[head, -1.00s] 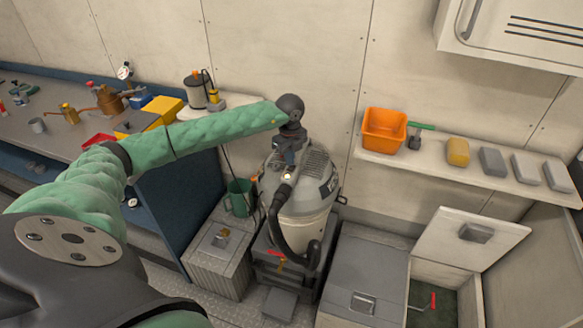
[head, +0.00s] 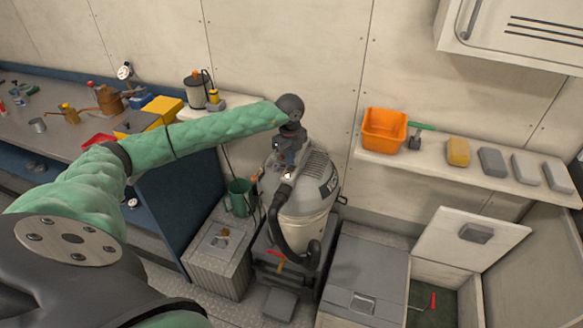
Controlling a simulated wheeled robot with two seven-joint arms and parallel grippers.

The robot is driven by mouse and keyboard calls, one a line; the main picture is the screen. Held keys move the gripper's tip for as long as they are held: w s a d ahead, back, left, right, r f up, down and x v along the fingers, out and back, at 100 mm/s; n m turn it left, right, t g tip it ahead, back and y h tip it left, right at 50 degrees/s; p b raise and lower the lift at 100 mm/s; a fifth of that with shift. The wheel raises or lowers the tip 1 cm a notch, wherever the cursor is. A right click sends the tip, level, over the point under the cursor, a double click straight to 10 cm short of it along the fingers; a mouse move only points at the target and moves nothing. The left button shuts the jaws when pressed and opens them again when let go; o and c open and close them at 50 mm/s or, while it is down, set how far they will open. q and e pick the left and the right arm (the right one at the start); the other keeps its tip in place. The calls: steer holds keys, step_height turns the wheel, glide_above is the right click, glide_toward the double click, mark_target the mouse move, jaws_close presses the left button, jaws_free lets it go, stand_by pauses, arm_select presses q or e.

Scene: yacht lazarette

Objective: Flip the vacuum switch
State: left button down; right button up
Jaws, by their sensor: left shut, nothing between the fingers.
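The vacuum (head: 305,205) stands in the middle of the head view, with a grey ribbed top, a cream drum and a black hose curving down its front. A small pale yellowish spot, perhaps the switch (head: 288,175), shows on the near side of its top. My left gripper (head: 286,167) points down at the vacuum's top, right at this spot. It is shut and empty. Whether its fingertips touch the switch, and which way the switch is set, I cannot tell. My right gripper is not in view.
A workbench (head: 62,135) with tools is at the left. An orange bin (head: 384,130) and several blocks sit on the wall shelf (head: 440,170) at the right. An open locker (head: 440,300) is at the lower right.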

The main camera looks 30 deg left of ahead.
mark_target(290, 169)
arm_select(q)
steer(key=shift+f+b, duration=0.95)
steer(key=shift+f, duration=0.45)
stand_by(1.4)
steer(key=shift+r, duration=0.15)
steer(key=shift+r+p, duration=0.3)
steer(key=shift+r, duration=0.1)
steer(key=shift+r+p, duration=1)
steer(key=shift+r, duration=1.95)
